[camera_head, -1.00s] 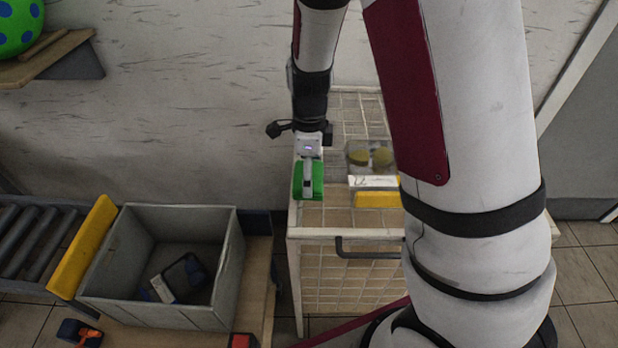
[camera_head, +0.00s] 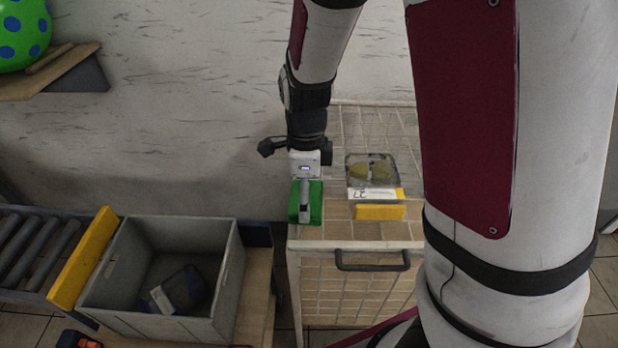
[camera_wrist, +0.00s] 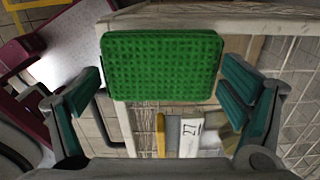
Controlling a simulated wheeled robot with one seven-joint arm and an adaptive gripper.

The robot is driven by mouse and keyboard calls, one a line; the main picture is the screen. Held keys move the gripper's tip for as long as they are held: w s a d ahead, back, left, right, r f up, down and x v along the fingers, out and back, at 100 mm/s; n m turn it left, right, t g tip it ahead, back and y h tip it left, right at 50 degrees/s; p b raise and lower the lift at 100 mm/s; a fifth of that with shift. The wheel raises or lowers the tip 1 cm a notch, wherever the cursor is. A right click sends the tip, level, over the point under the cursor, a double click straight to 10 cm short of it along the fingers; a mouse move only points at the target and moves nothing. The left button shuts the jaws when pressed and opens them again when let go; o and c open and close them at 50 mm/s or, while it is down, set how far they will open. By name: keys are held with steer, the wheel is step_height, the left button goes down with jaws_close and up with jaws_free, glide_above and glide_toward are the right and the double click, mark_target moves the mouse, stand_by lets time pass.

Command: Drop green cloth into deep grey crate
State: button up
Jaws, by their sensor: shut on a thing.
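The green cloth (camera_head: 317,205) is a folded, textured rectangular pad. My gripper (camera_head: 305,203) is shut on it above the left front corner of the tiled cabinet top. In the wrist view the cloth (camera_wrist: 162,65) lies between my two teal-padded fingers, fingers at its left and right sides. The deep grey crate (camera_head: 150,326) stands open at the lower left, to the left of the cabinet and apart from the cloth. A dark item with a white label (camera_head: 180,290) lies on its floor.
A clear container with yellowish contents (camera_head: 370,171) and a yellow-edged sign (camera_head: 380,212) stand on top. A yellow board (camera_head: 82,260) and roller conveyor (camera_head: 30,243) adjoin the crate's left.

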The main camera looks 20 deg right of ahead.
steer(key=s+a+p, duration=0.1)
steer(key=s+a, duration=0.3)
steer(key=s, duration=0.4)
steer(key=shift+s+a+r+p, duration=0.15)
steer(key=shift+s+r+p, duration=0.2)
steer(key=shift+s+r, duration=0.1)
steer(key=shift+w, duration=0.1)
